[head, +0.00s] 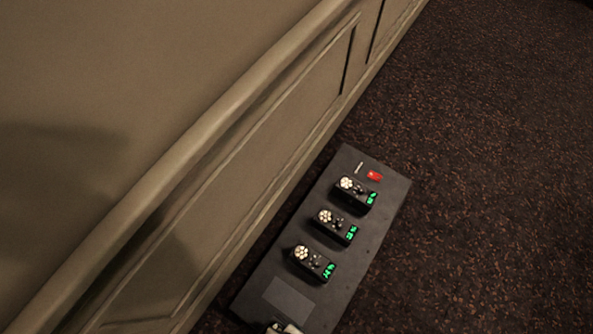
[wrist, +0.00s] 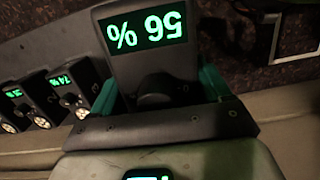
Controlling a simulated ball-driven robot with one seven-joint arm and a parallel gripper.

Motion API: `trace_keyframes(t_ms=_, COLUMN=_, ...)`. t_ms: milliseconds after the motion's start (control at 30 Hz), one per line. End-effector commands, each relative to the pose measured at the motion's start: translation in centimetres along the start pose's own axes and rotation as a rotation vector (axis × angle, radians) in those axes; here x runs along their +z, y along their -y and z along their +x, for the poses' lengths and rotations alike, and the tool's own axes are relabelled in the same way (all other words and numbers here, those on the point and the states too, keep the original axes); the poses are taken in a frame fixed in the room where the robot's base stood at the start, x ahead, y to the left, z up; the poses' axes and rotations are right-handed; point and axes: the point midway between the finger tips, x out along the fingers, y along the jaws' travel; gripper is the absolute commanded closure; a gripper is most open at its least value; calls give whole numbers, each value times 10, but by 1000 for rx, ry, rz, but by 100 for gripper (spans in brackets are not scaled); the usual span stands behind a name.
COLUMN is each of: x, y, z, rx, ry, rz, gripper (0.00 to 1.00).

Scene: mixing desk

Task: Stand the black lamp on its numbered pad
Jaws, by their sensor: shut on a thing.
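My gripper (wrist: 158,85), with teal fingers, is shut on a black lamp (wrist: 145,70) in the wrist view. The lamp's lit green display reads 56 %, upside down in the picture. Its lower part is hidden behind the gripper body. In the head view a bare grey rectangular pad (head: 288,298) lies on the near part of a dark board (head: 352,285); no number on it is readable. A dark and pale thing with a green glow (head: 283,328) is cut off at the bottom edge; I cannot tell if it is the held lamp.
Three similar black devices with pale round clusters and green displays stand in a row on the board: far (head: 355,193), middle (head: 335,227) and near (head: 314,263). A red object (head: 375,175) lies at the far end. A panelled wall (head: 270,150) runs along the left. Carpet (head: 490,170) is clear at right.

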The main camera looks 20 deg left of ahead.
Motion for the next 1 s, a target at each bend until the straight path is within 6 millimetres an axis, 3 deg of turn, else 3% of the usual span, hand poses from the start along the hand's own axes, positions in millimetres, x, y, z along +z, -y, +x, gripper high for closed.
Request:
trace_keyframes(t_ms=100, x=8, y=22, z=9, rx=6, ry=-3, rz=-39, gripper=99)
trace_keyframes(t_ms=200, x=11, y=32, z=11, rx=8, ry=-4, rz=-54, gripper=99)
trace_keyframes(t_ms=500, x=12, y=34, z=12, rx=10, ry=-4, rz=-59, gripper=99)
trace_keyframes(t_ms=667, x=1, y=21, z=20, rx=12, ry=-4, rz=-59, gripper=99)
trace_keyframes(t_ms=1000, x=-42, y=-30, z=45, rx=11, ry=-5, rz=-58, gripper=99)
